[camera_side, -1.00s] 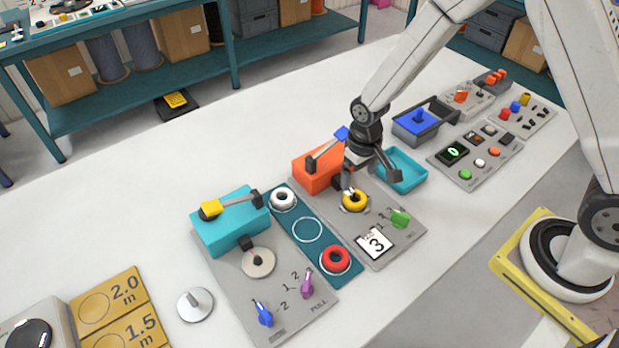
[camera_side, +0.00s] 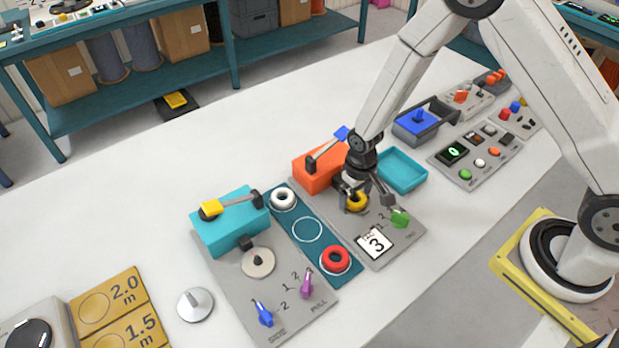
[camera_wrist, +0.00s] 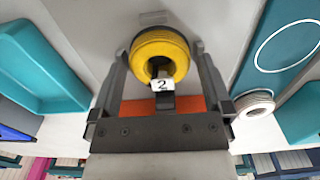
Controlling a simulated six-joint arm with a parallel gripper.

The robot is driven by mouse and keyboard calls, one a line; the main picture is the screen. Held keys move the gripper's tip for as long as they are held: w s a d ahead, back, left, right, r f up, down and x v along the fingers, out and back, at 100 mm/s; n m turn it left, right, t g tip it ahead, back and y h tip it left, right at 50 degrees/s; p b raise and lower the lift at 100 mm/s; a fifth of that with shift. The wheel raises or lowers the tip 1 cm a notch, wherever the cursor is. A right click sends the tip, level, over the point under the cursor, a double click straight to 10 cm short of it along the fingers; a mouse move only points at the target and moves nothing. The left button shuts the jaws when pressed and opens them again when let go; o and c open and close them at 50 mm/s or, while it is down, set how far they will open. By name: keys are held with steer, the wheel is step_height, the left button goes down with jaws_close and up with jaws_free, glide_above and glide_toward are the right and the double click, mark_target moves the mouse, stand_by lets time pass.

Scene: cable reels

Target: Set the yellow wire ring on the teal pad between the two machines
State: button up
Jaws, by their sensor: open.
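The yellow wire ring (camera_side: 357,203) sits at the front of the orange machine (camera_side: 318,167). My gripper (camera_side: 369,201) is open over it, pointing down. In the wrist view the yellow ring (camera_wrist: 160,52) lies between the two open fingers of my gripper (camera_wrist: 160,62), with a part marked 2 in its middle. The teal pad (camera_side: 316,252) lies between the orange machine and the teal machine (camera_side: 230,222). The pad holds a white ring (camera_side: 284,197) at its far end, an empty white circle outline (camera_side: 307,230) in the middle and a red ring (camera_side: 335,260) at its near end.
A teal tray (camera_side: 402,171) stands empty right of the orange machine. A blue block sits in a grey holder (camera_side: 416,128) behind.

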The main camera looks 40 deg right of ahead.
steer(key=c, duration=1.2)
steer(key=shift+o, duration=0.2)
step_height(320, 180, up, 8)
steer(key=shift+f, duration=0.25)
steer(key=shift+a, duration=0.1)
steer(key=a, duration=0.4)
steer(key=a+f, duration=0.1)
steer(key=a, duration=0.4)
steer(key=w+a+f, duration=0.1)
steer(key=a, duration=0.3)
steer(key=shift+a+f, duration=0.15)
steer(key=shift+f, duration=0.1)
